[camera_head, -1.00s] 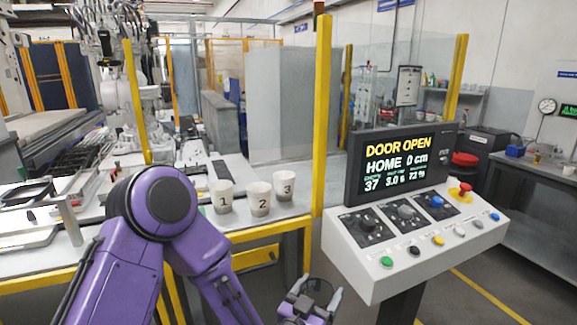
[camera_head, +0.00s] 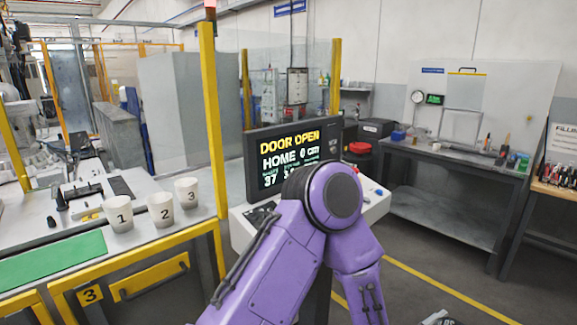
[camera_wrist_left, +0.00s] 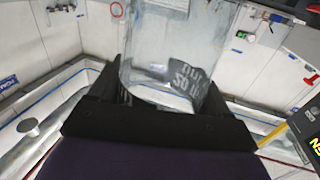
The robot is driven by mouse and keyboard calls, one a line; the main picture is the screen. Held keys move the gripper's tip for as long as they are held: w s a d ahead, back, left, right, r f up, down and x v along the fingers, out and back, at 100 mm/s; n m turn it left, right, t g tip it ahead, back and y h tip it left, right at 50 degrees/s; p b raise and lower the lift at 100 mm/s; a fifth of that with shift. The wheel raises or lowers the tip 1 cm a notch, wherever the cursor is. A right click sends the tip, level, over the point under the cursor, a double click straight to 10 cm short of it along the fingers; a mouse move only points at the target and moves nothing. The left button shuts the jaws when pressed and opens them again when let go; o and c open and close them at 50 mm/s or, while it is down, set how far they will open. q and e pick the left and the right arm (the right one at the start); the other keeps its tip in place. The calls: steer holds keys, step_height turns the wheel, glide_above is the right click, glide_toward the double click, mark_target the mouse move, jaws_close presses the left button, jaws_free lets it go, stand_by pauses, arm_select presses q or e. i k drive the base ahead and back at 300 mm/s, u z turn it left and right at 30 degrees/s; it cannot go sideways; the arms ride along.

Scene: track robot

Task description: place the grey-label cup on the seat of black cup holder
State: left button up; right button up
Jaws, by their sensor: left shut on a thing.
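A clear cup (camera_wrist_left: 170,45) with a dark grey label (camera_wrist_left: 190,77) fills the middle of the left wrist view. My left gripper (camera_wrist_left: 160,98) is shut on it, with a black finger on each side. The label's white print appears upside down there. In the head view my purple left arm reaches over the control panel and bends down to the lower right. Its gripper is mostly cut off by the bottom edge, where only a small grey patch shows. I cannot make out the black cup holder in either view. My right gripper is not in view.
White cups numbered 1 (camera_head: 119,213), 2 (camera_head: 162,209) and 3 (camera_head: 188,192) stand on the table at left. The control panel (camera_head: 242,228) is partly behind my arm. A grey workbench (camera_head: 445,208) stands at right, with open floor before it.

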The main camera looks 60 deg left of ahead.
mark_target(83, 189)
steer(key=k, duration=1.75)
steer(key=u, duration=1)
